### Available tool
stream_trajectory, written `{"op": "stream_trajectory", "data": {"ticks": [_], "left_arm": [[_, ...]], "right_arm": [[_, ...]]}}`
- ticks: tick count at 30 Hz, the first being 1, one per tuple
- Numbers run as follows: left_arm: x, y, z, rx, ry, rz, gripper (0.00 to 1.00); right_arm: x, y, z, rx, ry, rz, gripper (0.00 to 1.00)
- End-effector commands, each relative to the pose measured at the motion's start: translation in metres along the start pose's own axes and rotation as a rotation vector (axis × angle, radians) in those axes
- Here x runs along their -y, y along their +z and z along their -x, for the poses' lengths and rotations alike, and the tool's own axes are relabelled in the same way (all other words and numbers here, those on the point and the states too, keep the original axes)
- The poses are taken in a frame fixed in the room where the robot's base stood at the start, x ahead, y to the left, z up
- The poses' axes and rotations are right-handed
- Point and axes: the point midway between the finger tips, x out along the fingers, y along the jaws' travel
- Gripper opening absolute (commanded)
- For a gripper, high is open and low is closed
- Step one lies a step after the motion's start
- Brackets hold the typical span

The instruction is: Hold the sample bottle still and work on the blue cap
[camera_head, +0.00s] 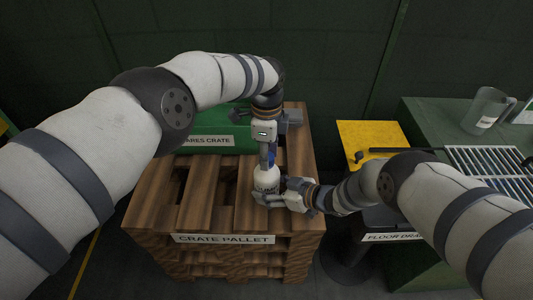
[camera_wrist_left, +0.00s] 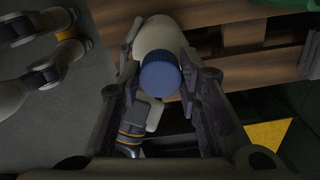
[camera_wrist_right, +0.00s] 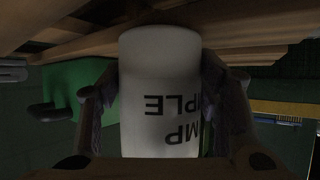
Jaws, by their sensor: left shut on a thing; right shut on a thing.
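The white sample bottle (camera_head: 265,179) stands upright at the front right of the wooden pallet. My right gripper (camera_head: 272,196) is shut around its body from the right. In the right wrist view the bottle (camera_wrist_right: 160,95) sits between both fingers, with its printed label upside down. The blue cap (camera_wrist_left: 160,76) is on top of the bottle, between the fingers of my left gripper (camera_wrist_left: 160,70). In the head view the left gripper (camera_head: 267,152) comes down from above and is shut on the cap, hiding most of it.
The pallet (camera_head: 160,214) has a "CRATE PALLET" label and open gaps between its slats. A green spares crate (camera_head: 215,134) stands at its back left. A yellow panel (camera_head: 372,138) and a green bench (camera_head: 430,115) with a clear jug (camera_head: 486,108) and a grating (camera_head: 490,165) are to the right.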

Motion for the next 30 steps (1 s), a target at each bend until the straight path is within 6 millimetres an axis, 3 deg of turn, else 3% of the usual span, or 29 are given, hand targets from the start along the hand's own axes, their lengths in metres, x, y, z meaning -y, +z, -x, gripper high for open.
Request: {"op": "stream_trajectory", "data": {"ticks": [6,7,9,20,30], "left_arm": [[-0.001,-0.002,0.0,-0.005,0.003,-0.016,0.0],[-0.001,-0.002,0.0,-0.005,0.003,-0.016,0.38],[-0.001,-0.002,0.0,-0.004,0.003,-0.015,0.54],[0.0,-0.001,0.005,-0.002,0.001,-0.013,0.55],[0.0,-0.001,0.09,-0.002,-0.001,-0.014,0.55]], "right_arm": [[0.001,0.001,-0.001,0.002,-0.001,-0.001,0.08],[0.001,0.001,-0.001,0.003,-0.001,-0.001,0.08],[0.001,0.001,-0.001,0.002,-0.001,-0.001,0.08],[0.001,0.001,0.0,0.002,-0.001,-0.001,0.08],[0.001,0.001,0.0,0.002,0.0,-0.001,0.08]]}}
